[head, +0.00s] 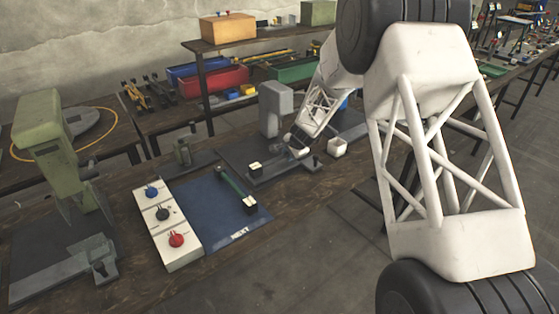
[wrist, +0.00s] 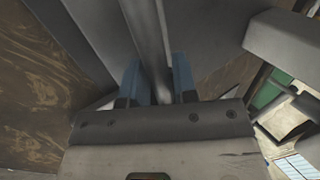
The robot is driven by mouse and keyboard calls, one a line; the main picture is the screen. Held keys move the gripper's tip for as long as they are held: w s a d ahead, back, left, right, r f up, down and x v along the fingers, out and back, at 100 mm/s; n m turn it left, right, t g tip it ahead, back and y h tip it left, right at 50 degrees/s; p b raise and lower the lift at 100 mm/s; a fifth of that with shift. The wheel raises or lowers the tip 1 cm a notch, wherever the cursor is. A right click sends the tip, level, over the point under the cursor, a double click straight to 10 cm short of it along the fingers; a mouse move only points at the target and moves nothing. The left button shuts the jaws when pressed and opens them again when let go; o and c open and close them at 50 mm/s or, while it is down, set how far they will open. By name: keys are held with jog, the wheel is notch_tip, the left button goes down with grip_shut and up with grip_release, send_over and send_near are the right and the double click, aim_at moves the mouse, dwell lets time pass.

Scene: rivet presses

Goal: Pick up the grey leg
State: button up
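My gripper (wrist: 157,88) has two blue fingertips, one on each side of a long grey bar (wrist: 150,35), which looks like the grey leg. The bar runs up from between the fingers in the wrist view. Whether the fingers press on it or only stand close beside it, I cannot tell. In the head view my gripper (head: 298,150) is low at the grey press (head: 276,103), over its base plate. The grey leg is mostly hidden there by my gripper and arm.
A blue mat (head: 209,222) marked NEXT holds a green leg (head: 234,186) with dark ends. Left of it is a white button box (head: 158,215) with blue, black and red buttons. A green press (head: 42,130) stands at far left. A small white block (head: 337,147) is right of my gripper.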

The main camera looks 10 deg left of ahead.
dwell(0.4)
grip_shut()
jog(key=shift+r, duration=0.15)
jog(key=shift+r, duration=0.45)
notch_tip(320, 180, up, 3)
jog(key=shift+s+f, duration=0.1)
jog(key=shift+f, duration=0.1)
jog(key=s+d, duration=0.2)
jog(key=s, duration=0.5)
jog(key=s+d+r, duration=0.1)
jog(key=s+d, duration=0.1)
jog(key=s, duration=0.6)
jog(key=shift+d, duration=0.4)
jog(key=shift+r, duration=0.15)
